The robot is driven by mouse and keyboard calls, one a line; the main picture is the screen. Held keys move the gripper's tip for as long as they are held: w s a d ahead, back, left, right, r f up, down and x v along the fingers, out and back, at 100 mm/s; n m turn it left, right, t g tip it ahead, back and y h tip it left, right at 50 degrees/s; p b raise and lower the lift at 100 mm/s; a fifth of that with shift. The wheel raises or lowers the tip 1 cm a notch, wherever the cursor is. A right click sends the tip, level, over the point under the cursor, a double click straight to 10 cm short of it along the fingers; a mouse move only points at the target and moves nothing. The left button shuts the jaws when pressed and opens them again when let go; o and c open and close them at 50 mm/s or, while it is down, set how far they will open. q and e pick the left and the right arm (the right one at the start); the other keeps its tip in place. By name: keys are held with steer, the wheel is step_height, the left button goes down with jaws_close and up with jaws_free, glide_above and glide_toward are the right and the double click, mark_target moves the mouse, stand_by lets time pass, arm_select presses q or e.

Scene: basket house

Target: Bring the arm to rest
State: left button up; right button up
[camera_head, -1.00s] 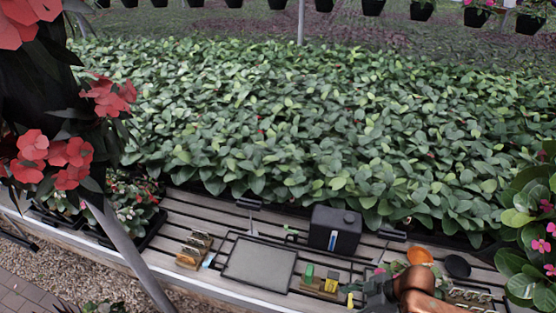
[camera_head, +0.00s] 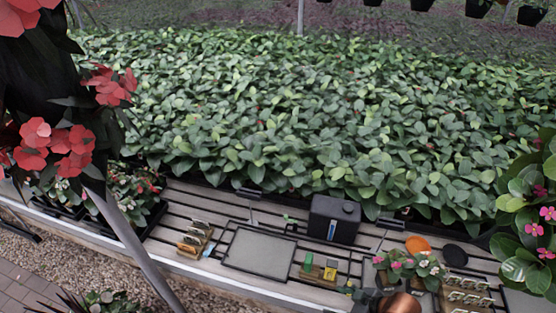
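My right arm shows only as a copper-brown link at the bottom edge, right of centre. The dark part beside it, my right gripper (camera_head: 368,299), is cut off by the frame, and its fingers cannot be made out. I see nothing clearly held in it. It is in front of a potted plant with pink and white flowers (camera_head: 408,264) on the slatted bench (camera_head: 185,207). My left arm and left gripper are not in view.
The bench holds a grey tray (camera_head: 259,252), a black box (camera_head: 333,219), a wooden block with green and yellow pieces (camera_head: 319,269), a wooden rack (camera_head: 194,239) and an orange disc (camera_head: 417,245). Red flowers (camera_head: 55,145) hang at left. Dense green plants (camera_head: 310,120) fill the back.

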steer(key=s+d+f+m+g+h, duration=0.1)
steer(key=s+d+f+m+h, duration=0.3)
steer(key=s+d, duration=0.4)
steer(key=s+d+f+m+g+h, duration=0.1)
steer(key=s+d+f+m+h, duration=0.25)
steer(key=s+d+m, duration=0.4)
step_height(320, 180, down, 29)
steer(key=s+n+y+b, duration=0.1)
steer(key=n+y, duration=0.1)
steer(key=s+f+g+b, duration=0.1)
steer(key=s+f+g, duration=0.1)
steer(key=s+f, duration=1.8)
steer(key=shift+s+a+f+b, duration=0.15)
steer(key=shift+a+f+b, duration=0.15)
steer(key=shift+a+f, duration=0.2)
